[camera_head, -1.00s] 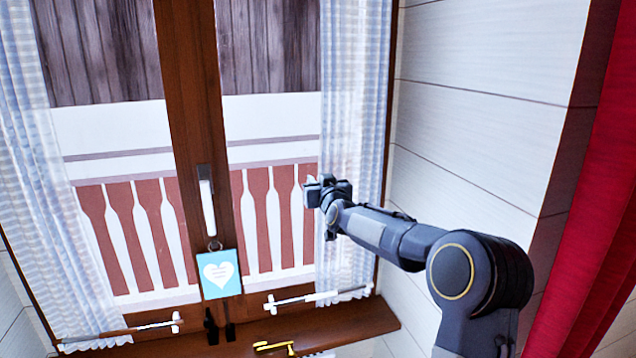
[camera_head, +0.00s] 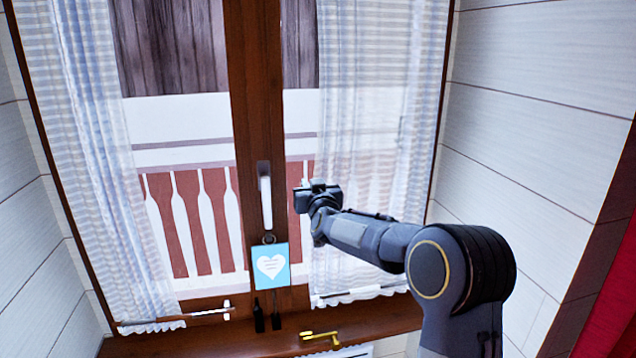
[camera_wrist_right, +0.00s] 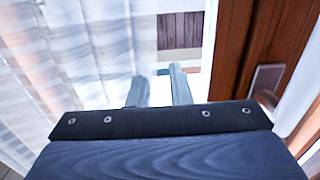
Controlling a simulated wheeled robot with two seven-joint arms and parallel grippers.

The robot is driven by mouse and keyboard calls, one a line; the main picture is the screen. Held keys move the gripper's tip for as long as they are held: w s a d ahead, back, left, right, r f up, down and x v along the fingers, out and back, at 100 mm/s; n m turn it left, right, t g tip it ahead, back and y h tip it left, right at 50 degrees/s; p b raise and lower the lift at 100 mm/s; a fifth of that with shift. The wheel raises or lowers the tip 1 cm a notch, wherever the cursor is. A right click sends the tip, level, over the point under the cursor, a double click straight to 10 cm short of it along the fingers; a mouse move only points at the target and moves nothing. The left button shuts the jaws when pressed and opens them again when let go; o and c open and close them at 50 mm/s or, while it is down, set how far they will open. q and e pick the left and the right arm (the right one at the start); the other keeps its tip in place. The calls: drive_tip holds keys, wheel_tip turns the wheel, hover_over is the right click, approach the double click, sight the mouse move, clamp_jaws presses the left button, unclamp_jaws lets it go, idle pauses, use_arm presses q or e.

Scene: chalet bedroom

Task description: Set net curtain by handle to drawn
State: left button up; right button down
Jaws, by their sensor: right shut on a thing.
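The right net curtain (camera_head: 372,110) is sheer white with pale stripes. It hangs spread across the right window pane, its inner edge near the brown middle post. It also shows at the left of the right wrist view (camera_wrist_right: 50,60). My right gripper (camera_head: 303,196) is at this inner edge, just right of the white window handle. In the right wrist view its two grey fingers (camera_wrist_right: 158,88) stand close together, shut on the curtain's handle, which is too small and pale to make out clearly. My left gripper is not in view.
The left net curtain (camera_head: 95,150) hangs gathered at the left. A white window handle (camera_head: 266,198) and a blue heart card (camera_head: 270,266) are on the middle post. A brass crank (camera_head: 318,337) is by the wooden sill (camera_head: 375,318). Red fabric (camera_head: 615,290) is at the right.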

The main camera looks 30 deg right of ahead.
drive_tip(key=shift+a, duration=0.1)
drive_tip(key=c, duration=1.3)
unclamp_jaws()
drive_tip(key=shift+b+v, duration=1.1)
drive_tip(key=shift+v, duration=2.8)
drive_tip(key=shift+c, duration=0.4)
